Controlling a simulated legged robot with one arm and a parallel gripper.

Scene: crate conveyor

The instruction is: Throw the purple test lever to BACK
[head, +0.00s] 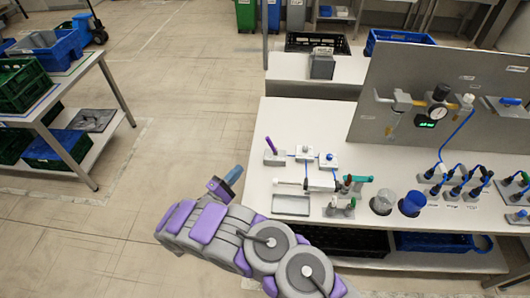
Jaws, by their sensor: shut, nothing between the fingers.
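The purple test lever (271,146) stands on a small grey base near the left edge of the white workbench. Its stick leans a little to the left at the top. My gripper (238,171) is shut and empty, in front of the bench's left edge. It appears lower left of the lever in the picture and apart from it. The label on the lever's base is too small to read.
Small white boxes with blue knobs (328,160) stand right of the lever. A syringe-like device (320,185) and a shallow grey tray (291,205) lie nearer. A grey panel (440,100) rises behind. Open floor (190,100) lies left of the bench.

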